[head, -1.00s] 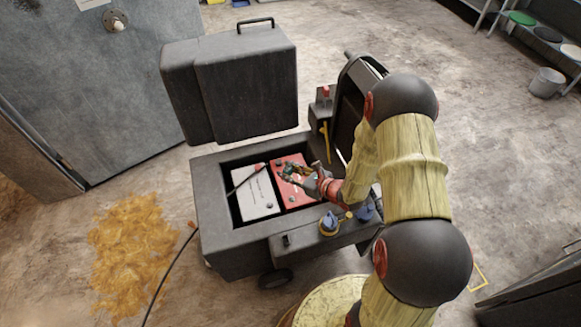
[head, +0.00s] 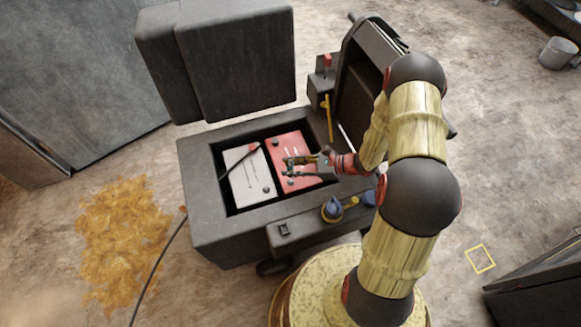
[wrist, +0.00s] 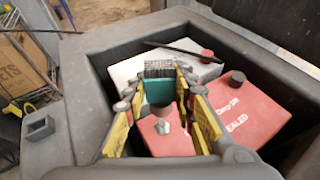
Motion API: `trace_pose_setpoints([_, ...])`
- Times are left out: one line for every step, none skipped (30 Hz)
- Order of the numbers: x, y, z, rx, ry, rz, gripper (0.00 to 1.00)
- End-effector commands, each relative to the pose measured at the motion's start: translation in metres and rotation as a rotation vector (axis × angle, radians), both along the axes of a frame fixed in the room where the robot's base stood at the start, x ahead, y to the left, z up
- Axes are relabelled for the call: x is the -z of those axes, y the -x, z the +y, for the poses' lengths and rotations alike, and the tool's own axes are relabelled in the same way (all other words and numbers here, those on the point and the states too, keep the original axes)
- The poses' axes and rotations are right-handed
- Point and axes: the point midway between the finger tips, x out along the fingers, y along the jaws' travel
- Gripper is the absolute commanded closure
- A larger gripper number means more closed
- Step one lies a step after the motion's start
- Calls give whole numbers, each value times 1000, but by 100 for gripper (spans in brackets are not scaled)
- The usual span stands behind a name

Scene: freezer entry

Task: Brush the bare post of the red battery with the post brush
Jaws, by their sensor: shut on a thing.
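The red battery (head: 284,145) sits in the right part of the open compartment, beside the white battery (head: 240,161). In the wrist view, the red battery (wrist: 258,120) has a bare metal post (wrist: 163,126) near its left side and a dark capped post (wrist: 237,80) farther back. My gripper (head: 289,166) is over the red battery. In the wrist view, my gripper (wrist: 155,88) is shut on the post brush (wrist: 158,90), a teal block with dark bristles. The brush appears just above or beyond the bare post; contact cannot be told.
The dark cart (head: 205,215) has high compartment walls around the batteries. A black cable (wrist: 170,47) crosses the white battery. A blue and yellow item (head: 333,208) stands on the front ledge. Orange-brown debris (head: 125,235) covers floor at the left.

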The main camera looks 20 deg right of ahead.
Motion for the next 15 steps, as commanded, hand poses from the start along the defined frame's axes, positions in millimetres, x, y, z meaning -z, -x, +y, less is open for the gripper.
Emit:
trace_pose_setpoints([0,0,-1,1,0,0,100])
trace_pose_setpoints([1,0,-1,1,0,0,100])
trace_pose_setpoints([3,0,0,1,0,0,100])
trace_pose_setpoints([4,0,0,1,0,0,100])
trace_pose_setpoints([6,0,0,1,0,0,100])
trace_pose_setpoints([8,0,0,1,0,0,100])
trace_pose_setpoints([10,0,0,1,0,0,100])
trace_pose_setpoints([12,0,0,1,0,0,100])
trace_pose_setpoints([15,0,0,1,0,0,100])
trace_pose_setpoints([17,0,0,1,0,0,100])
trace_pose_setpoints([20,0,0,1,0,0,100])
trace_pose_setpoints([23,0,0,1,0,0,100])
trace_pose_setpoints([25,0,0,1,0,0,100])
trace_pose_setpoints([28,0,0,1,0,0,100])
trace_pose_setpoints([31,0,0,1,0,0,100])
